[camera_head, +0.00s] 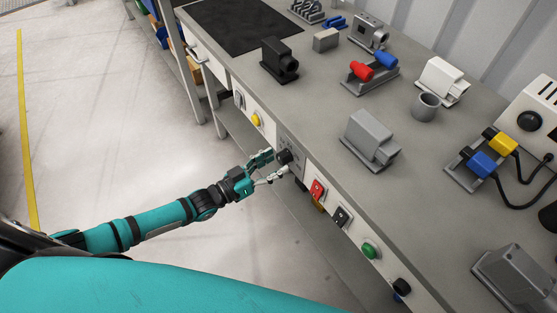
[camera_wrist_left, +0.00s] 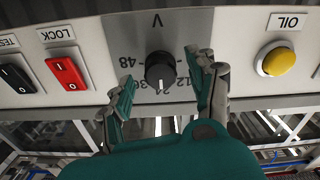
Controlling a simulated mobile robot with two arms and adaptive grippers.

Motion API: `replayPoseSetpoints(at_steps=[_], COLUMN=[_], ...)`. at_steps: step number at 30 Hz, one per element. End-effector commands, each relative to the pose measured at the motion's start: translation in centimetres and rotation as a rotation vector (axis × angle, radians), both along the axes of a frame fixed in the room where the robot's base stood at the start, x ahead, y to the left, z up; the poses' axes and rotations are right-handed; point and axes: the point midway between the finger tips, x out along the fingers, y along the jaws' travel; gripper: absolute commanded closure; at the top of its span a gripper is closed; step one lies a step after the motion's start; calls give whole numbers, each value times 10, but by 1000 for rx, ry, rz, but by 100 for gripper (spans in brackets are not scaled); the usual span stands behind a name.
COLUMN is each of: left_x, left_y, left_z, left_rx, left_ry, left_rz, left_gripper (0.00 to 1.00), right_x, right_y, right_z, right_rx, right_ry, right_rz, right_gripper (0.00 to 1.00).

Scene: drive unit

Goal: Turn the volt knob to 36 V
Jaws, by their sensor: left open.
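The black round volt knob (camera_head: 284,157) sits on a grey plate on the bench's front panel. In the left wrist view the knob (camera_wrist_left: 160,70) appears upside down under a "V", with a scale showing 48, 36, 24 and 12. A small light mark at the knob's lower edge seems to face 24, but it is too small to be sure. My left gripper (camera_head: 276,163) is open in front of the knob. In the left wrist view its fingers stand apart on both sides of the knob, with visible gaps; contact cannot be told.
A yellow OIL button (camera_wrist_left: 276,61) and a red LOCK switch (camera_wrist_left: 66,70) flank the knob plate. A black switch (camera_head: 341,215) and a green button (camera_head: 370,250) are further along the panel. The grey benchtop (camera_head: 320,110) carries several blocks and connectors. The floor (camera_head: 110,130) beside the bench is clear.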

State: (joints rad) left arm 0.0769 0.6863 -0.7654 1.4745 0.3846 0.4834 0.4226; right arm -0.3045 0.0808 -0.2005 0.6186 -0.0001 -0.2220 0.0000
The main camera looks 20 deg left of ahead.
Motion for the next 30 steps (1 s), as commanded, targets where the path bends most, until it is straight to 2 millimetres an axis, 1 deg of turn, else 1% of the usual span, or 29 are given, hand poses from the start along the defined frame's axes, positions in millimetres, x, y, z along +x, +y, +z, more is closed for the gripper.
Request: replayPoseSetpoints(at_steps=[1, 3, 6, 14, 15, 27, 28, 30], left_x=[5, 10, 14, 15, 15, 15, 15, 15], left_y=[-5, -8, -11, -12, -12, -12, -12, -12], left_z=[0, 0, 0, 0, 0, 0, 0, 0], left_rx=[-2, 0, 1, 1, 1, 1, 1, 1], left_ry=[0, 0, 1, 1, 1, 1, 1, 0], left_rz=[-1, 0, 0, 0, 0, 0, 0, 0], left_gripper=[41, 41, 41, 41, 43, 95, 96, 96], right_x=[0, 0, 1, 4, 4, 5, 5, 5], right_y=[-1, -2, -2, -2, -1, 0, 1, 2], right_z=[0, 0, 0, 0, 0, 0, 0, 0], right_rx=[-1, -2, -2, -2, -2, 1, 1, 2], right_ry=[0, 0, -1, -7, -7, -8, -9, -9], right_rz=[0, 1, 1, 1, 0, -1, -1, -2], right_gripper=[50, 50, 50, 50, 50, 50, 50, 50])
